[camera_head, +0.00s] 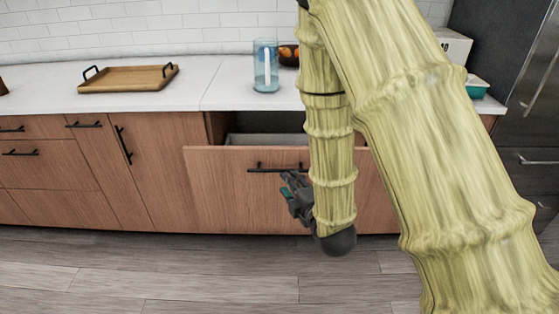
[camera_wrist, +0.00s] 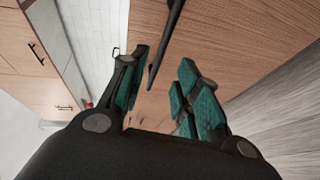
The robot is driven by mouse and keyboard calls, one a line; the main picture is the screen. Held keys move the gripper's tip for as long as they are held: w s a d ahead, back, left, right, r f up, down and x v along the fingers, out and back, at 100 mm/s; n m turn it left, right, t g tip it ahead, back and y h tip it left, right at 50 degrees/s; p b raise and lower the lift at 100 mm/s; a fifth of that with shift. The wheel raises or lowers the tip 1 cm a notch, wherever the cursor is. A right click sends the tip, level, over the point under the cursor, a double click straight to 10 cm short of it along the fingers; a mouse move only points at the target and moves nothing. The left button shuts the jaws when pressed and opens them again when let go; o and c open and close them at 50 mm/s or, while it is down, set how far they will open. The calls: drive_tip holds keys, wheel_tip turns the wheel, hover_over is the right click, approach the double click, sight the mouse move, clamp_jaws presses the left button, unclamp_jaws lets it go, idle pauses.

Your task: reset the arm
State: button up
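My arm, in a bamboo-like yellow-green skin, hangs down across the right half of the head view. My gripper (camera_head: 293,190) is in front of a pulled-out wooden drawer (camera_head: 230,185), just below its black bar handle (camera_head: 262,168). In the wrist view my gripper (camera_wrist: 160,95) has its teal-padded fingers spread apart. The dark handle (camera_wrist: 165,45) shows beyond and between the fingers, with no visible contact. Nothing is seen held in the fingers. Part of the drawer front is hidden behind my arm.
The white counter (camera_head: 200,92) carries a wooden tray (camera_head: 128,78), a blue glass pitcher (camera_head: 265,68), a fruit bowl (camera_head: 289,55) and a teal container (camera_head: 477,87) at the right. A steel fridge (camera_head: 520,120) stands at the far right. The wooden floor (camera_head: 150,270) in front is clear.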

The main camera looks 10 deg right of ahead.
drive_tip(key=s+d+f+m+g+h+p, duration=0.1)
drive_tip(key=s+d+f+m+g+p, duration=0.1)
drive_tip(key=s+f+m+g, duration=0.45)
drive_tip(key=s+d+f+m+g+h+p, duration=0.1)
drive_tip(key=s+d+f+m+g+p, duration=0.2)
drive_tip(key=s+f, duration=0.75)
drive_tip(key=s+f+m+g+p, duration=0.1)
drive_tip(key=s+f+m+g, duration=0.1)
drive_tip(key=s, duration=0.4)
drive_tip(key=s+d+f+m+g+p, duration=0.1)
drive_tip(key=s+f+m+g, duration=0.1)
drive_tip(key=s+f+m, duration=0.3)
drive_tip(key=s+d+f+m+g+h+p, duration=0.1)
drive_tip(key=s+f+m+g, duration=0.1)
drive_tip(key=s, duration=0.6)
drive_tip(key=shift+s+f+m, duration=0.4)
drive_tip(key=shift+f+m, duration=0.25)
drive_tip(key=shift+f, duration=0.15)
drive_tip(key=shift+w+a, duration=0.1)
drive_tip(key=shift+w, duration=0.05)
